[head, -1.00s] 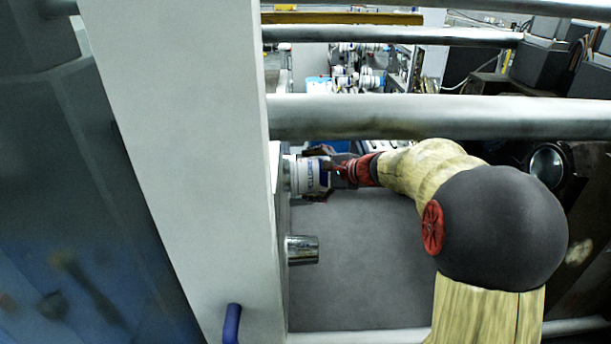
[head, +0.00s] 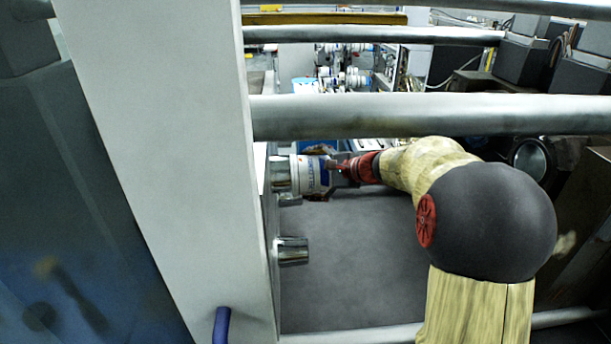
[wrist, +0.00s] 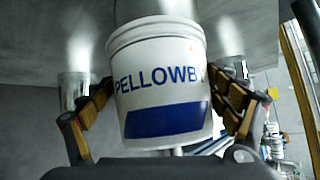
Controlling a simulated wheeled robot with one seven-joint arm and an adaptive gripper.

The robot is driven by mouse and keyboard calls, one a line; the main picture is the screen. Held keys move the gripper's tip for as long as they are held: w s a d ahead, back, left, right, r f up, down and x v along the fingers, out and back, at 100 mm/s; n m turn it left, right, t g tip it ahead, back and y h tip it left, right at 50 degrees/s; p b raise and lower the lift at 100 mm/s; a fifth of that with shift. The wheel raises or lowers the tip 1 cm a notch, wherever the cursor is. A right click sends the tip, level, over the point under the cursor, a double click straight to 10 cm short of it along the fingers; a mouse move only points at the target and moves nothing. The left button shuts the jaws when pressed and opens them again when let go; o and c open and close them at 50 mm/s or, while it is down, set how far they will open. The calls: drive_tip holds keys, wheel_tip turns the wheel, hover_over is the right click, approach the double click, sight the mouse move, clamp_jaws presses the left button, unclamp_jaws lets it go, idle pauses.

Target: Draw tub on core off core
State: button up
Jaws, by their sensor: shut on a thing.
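The tub (head: 308,174) is white with a blue block and blue lettering. It lies sideways on a shiny metal core (head: 280,174) that sticks out from the upright panel. A length of bare core shows between the panel and the tub. My gripper (head: 321,173) is shut on the tub from the right, one finger above and one below. In the wrist view the tub (wrist: 160,85) sits between the two fingers, and the core (wrist: 140,10) shows behind its rim. How far the core reaches inside the tub is hidden.
An empty core (head: 293,251) sticks out below. Thick metal rails (head: 400,115) cross above my arm. A pale upright post (head: 165,150) stands at left with a blue handle (head: 221,325). The grey floor below the tub is clear.

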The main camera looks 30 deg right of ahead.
drive_tip(key=s+d, duration=0.3)
drive_tip(key=d, duration=0.4)
drive_tip(key=shift+d, duration=0.2)
idle(1.4)
drive_tip(key=shift+s, duration=0.15)
drive_tip(key=s+a+b, duration=0.2)
drive_tip(key=s, duration=0.9)
drive_tip(key=shift+s+a+b, duration=0.35)
drive_tip(key=shift+a, duration=0.05)
idle(0.6)
drive_tip(key=shift+r, duration=0.1)
idle(0.4)
